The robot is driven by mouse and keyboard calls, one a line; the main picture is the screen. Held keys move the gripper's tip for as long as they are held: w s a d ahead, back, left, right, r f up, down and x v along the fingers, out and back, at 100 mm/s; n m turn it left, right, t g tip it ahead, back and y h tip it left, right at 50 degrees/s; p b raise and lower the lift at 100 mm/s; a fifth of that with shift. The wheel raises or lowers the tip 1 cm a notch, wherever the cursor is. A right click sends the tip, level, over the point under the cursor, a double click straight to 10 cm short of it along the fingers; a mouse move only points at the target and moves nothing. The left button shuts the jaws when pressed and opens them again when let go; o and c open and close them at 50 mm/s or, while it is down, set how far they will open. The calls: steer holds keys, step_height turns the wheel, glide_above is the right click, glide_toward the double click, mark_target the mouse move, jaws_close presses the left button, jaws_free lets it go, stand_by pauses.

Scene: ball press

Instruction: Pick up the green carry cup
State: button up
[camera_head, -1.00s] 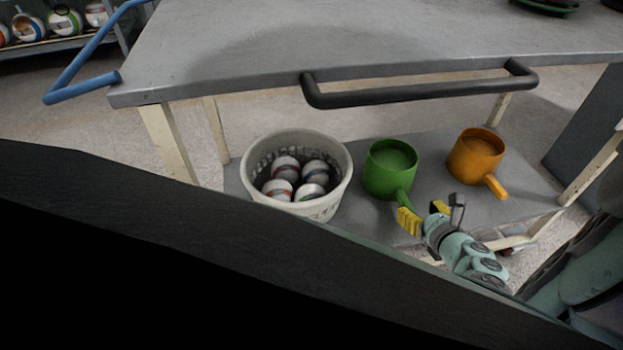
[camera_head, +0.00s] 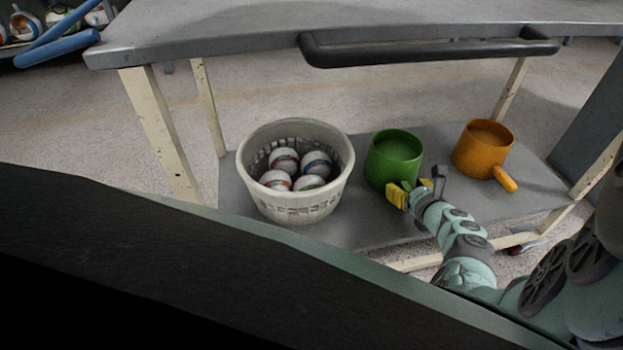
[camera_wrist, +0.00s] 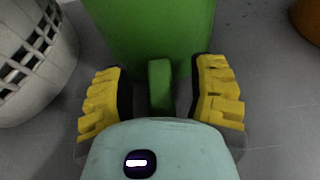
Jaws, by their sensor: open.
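The green carry cup (camera_head: 393,158) stands upright on the lower shelf of the grey cart, between the white basket and an orange cup. Its body (camera_wrist: 150,30) fills the top middle of the wrist view, with its handle (camera_wrist: 160,86) pointing toward me. My gripper (camera_head: 410,190) is at the handle side of the cup. In the wrist view my gripper (camera_wrist: 160,92) is open, with one yellow finger on each side of the handle and a gap on both sides. In the head view the fingers hide most of the handle.
A white basket (camera_head: 262,203) with several balls stands left of the green cup. An orange cup (camera_head: 482,149) stands to its right. The cart's top (camera_head: 220,32) and black handle bar (camera_head: 430,52) lie above the lower shelf (camera_head: 370,228). Cream legs (camera_head: 160,130) stand at the corners.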

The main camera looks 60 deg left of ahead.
steer(key=shift+s, duration=0.1)
jaws_close()
stand_by(0.3)
